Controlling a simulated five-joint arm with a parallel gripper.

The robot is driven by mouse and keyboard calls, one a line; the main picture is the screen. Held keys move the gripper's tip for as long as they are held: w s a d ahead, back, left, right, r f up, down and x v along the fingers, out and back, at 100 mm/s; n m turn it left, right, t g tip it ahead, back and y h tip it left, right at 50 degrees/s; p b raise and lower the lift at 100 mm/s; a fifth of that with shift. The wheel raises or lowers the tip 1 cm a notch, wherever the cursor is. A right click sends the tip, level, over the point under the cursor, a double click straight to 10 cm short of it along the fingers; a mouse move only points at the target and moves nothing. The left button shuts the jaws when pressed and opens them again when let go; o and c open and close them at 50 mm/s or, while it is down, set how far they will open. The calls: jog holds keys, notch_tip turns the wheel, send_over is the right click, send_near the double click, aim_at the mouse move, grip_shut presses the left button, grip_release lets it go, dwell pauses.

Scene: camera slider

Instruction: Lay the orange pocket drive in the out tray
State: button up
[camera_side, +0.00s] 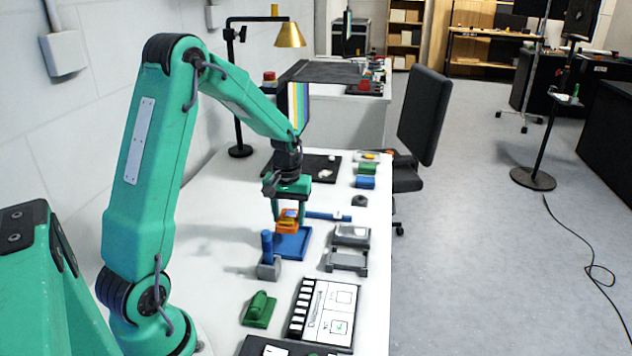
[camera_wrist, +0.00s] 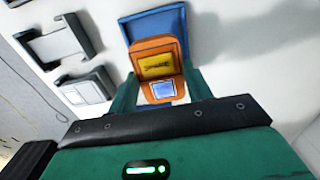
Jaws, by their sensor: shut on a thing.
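The orange pocket drive (camera_side: 288,226) has a yellow label and a small pale-blue panel, clear in the wrist view (camera_wrist: 157,67). My gripper (camera_side: 290,215) is shut on it, with a green finger on each side; the fingers also show in the wrist view (camera_wrist: 161,88). A flat blue tray (camera_side: 291,247) lies on the white bench beneath the drive. In the wrist view the tray (camera_wrist: 162,20) shows behind and beyond the drive, partly hidden by it. The drive seems to be just above the tray; I cannot tell whether they touch.
Two grey holders, one (camera_side: 350,236) behind the other (camera_side: 346,261), stand right of the tray. A blue-handled grey block (camera_side: 268,262) is close in front. A green device (camera_side: 259,309) and a black-and-white panel (camera_side: 323,312) lie nearer. A lamp (camera_side: 239,150) stands behind.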

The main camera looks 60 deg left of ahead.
aim_at(290, 242)
jog(key=shift+f, duration=0.15)
jog(key=shift+f, duration=2.5)
jog(key=shift+f, duration=0.45)
jog(key=o, duration=1.1)
jog(key=shift+d+r, duration=0.1)
jog(key=shift+r, duration=0.05)
jog(key=s+d+r+m+t, duration=0.1)
jog(key=s+d+r+m, duration=0.1)
jog(key=d+r, duration=0.45)
jog(key=s+d+r+m+t, duration=0.2)
jog(key=d+r, duration=0.2)
jog(key=r, duration=0.6)
jog(key=s+d+r+m+t, duration=0.1)
jog(key=s+d+r, duration=0.1)
jog(key=s, duration=0.1)
jog(key=s+d+r+m, duration=0.2)
jog(key=s+d+r, duration=0.1)
jog(key=s, duration=0.1)
jog(key=s+d+r+m+t, duration=0.1)
jog(key=s+d+r+m, duration=0.1)
jog(key=s+d, duration=0.1)
jog(key=shift+s+r+t, duration=0.15)
jog(key=shift+s+t, duration=0.15)
jog(key=shift+s, duration=0.4)
